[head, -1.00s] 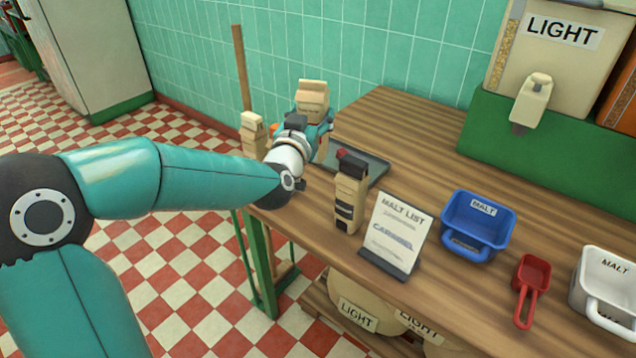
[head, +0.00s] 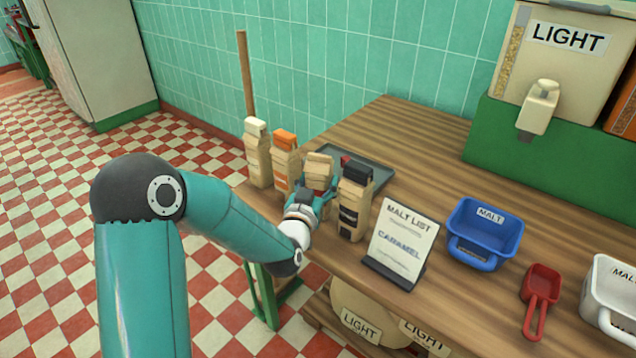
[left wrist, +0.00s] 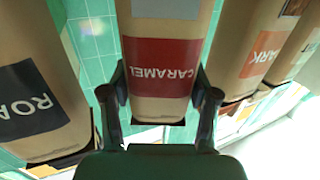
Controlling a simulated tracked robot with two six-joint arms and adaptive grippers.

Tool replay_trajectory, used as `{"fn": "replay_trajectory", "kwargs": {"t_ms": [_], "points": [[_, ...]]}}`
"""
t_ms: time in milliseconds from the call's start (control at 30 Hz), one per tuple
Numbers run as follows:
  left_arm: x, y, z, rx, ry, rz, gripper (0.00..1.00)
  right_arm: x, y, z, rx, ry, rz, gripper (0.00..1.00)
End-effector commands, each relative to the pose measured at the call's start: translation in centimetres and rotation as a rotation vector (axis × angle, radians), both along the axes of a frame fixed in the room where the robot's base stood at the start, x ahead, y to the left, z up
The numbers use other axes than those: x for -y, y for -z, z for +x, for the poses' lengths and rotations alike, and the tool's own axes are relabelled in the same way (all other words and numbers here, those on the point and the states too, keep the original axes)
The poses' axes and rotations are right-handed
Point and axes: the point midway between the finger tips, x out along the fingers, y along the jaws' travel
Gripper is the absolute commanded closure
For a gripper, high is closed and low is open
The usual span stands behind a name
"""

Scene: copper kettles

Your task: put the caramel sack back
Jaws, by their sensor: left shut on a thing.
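The caramel sack (head: 318,165), a tan paper bag with a red CARAMEL label (left wrist: 162,68), is in the row of sacks at the table's near left edge. My left gripper (head: 314,196) is shut on it, one finger on each side in the left wrist view (left wrist: 162,95). The sack is between the orange-topped sack (head: 286,158) and the black-topped sack (head: 354,195). I cannot tell whether its base touches the table. My right gripper is in neither view.
A white-topped sack (head: 258,155) stands at the row's left end. A dark tray (head: 372,172) lies behind. The malt list sign (head: 398,245), blue scoop bin (head: 485,233) and red scoop (head: 540,300) are to the right. The back middle of the table is clear.

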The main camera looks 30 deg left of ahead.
Motion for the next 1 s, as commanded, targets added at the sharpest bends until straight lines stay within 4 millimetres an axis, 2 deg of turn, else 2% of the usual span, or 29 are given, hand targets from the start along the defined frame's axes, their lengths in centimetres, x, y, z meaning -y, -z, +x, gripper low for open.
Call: {"fn": "replay_trajectory", "kwargs": {"t_ms": [300,333,367,767,867,1000], "points": [[0.0,0.2,0.0,0.001,0.0,0.0,0.87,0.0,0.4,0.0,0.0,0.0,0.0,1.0],[0.0,0.1,0.0,0.001,0.0,0.0,0.35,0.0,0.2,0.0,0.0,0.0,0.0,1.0],[0.0,0.0,0.0,0.001,0.0,0.0,0.3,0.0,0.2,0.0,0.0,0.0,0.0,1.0],[0.0,-0.2,0.0,0.0,0.0,0.0,0.3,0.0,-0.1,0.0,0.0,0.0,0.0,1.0],[0.2,0.0,-0.7,0.0,0.001,0.0,0.3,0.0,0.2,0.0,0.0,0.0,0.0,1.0],[0.9,0.0,-2.7,0.0,0.001,0.0,0.3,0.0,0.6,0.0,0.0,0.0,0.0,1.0]]}}
